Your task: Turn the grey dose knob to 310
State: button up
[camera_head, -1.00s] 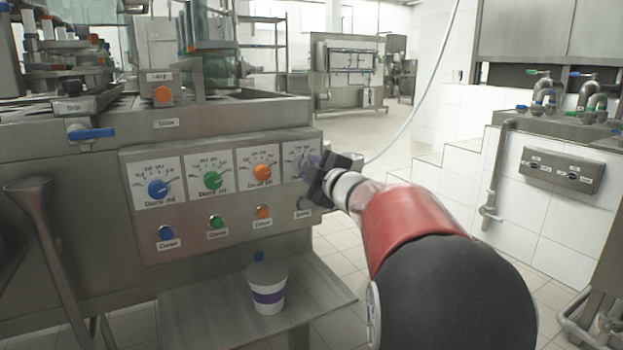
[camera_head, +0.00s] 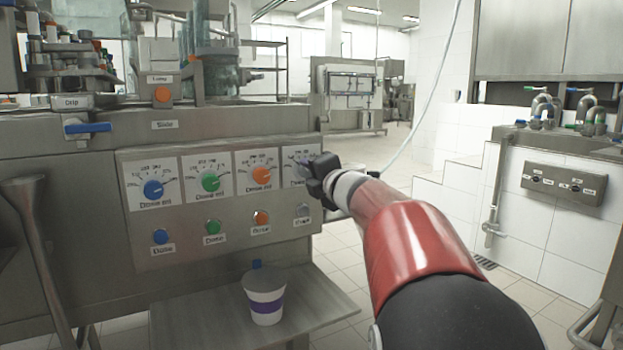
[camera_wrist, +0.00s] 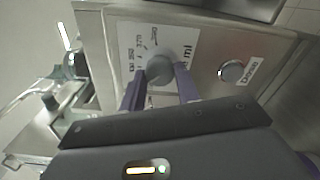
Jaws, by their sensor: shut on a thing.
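The grey dose knob (camera_wrist: 160,70) shows in the wrist view on its white dial card (camera_wrist: 140,40), between the two purple fingers of my gripper (camera_wrist: 160,88). The fingers are shut on the knob from both sides. In the head view my gripper (camera_head: 312,172) is at the right end of the control panel and hides the knob and part of its dial card (camera_head: 292,158). The dial numbers are too small to read, and I cannot tell which value the knob points to.
Blue (camera_head: 153,189), green (camera_head: 210,181) and orange (camera_head: 261,174) dose knobs sit to the left. A row of buttons runs below, with a grey button (camera_wrist: 231,71) near my gripper. A cup (camera_head: 265,298) with a purple band stands on the shelf (camera_head: 200,315) below.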

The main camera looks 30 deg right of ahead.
jog(key=shift+f+n, duration=0.1)
jog(key=shift+n, duration=0.2)
jog(key=o, duration=1)
jog(key=s, duration=0.7)
jog(key=shift+s+d, duration=0.1)
jog(key=shift+s, duration=0.3)
